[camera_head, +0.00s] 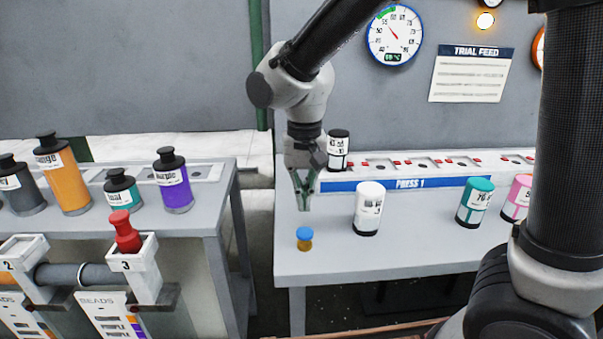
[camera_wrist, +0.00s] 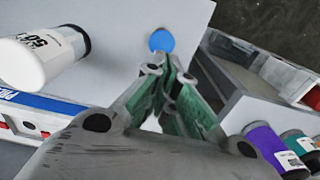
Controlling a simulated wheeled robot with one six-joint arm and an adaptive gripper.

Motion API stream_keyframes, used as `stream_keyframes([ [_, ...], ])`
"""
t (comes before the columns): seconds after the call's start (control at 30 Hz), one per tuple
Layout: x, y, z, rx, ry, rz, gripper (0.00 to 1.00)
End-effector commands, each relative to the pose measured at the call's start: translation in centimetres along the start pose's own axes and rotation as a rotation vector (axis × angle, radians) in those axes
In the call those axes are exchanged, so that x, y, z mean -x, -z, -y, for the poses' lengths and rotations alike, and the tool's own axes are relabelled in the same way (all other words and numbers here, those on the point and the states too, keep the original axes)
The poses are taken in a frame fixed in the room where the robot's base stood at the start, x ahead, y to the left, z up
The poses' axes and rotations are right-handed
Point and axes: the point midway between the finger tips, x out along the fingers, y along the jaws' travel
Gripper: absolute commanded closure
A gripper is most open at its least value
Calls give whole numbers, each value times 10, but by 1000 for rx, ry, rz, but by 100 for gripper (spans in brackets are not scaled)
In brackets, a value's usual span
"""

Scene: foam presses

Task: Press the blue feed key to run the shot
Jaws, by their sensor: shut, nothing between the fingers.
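The blue feed key (camera_head: 305,233) is a round blue cap on a short yellow-brown stem at the left front of the press table (camera_head: 420,245). It also shows as a blue disc in the wrist view (camera_wrist: 161,40), just beyond my fingertips. My gripper (camera_head: 304,207) points down above and slightly behind the key, apart from it in the head view. Its fingers are shut with nothing between them, and they also show in the wrist view (camera_wrist: 172,68).
A white canister (camera_head: 369,208) stands right of the key, with teal (camera_head: 475,203) and pink (camera_head: 517,198) canisters farther right. A black-and-white canister (camera_head: 338,150) stands behind my gripper. A dial (camera_head: 394,36) hangs on the wall.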

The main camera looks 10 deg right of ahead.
Motion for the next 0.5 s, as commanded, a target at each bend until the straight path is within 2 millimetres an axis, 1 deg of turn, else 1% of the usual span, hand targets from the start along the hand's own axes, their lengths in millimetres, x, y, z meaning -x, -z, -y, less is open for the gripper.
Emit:
stream_keyframes([
  [0.03, 13, 1, 1, 0, 4, -4, 100],
  [0.1, 28, 1, 1, 1, 4, -4, 100],
  [0.2, 45, 1, 1, 1, 3, -3, 100],
  [0.33, 59, 1, 1, 1, 3, -3, 100],
  [0.5, 65, 1, 1, 1, 1, -2, 100],
])
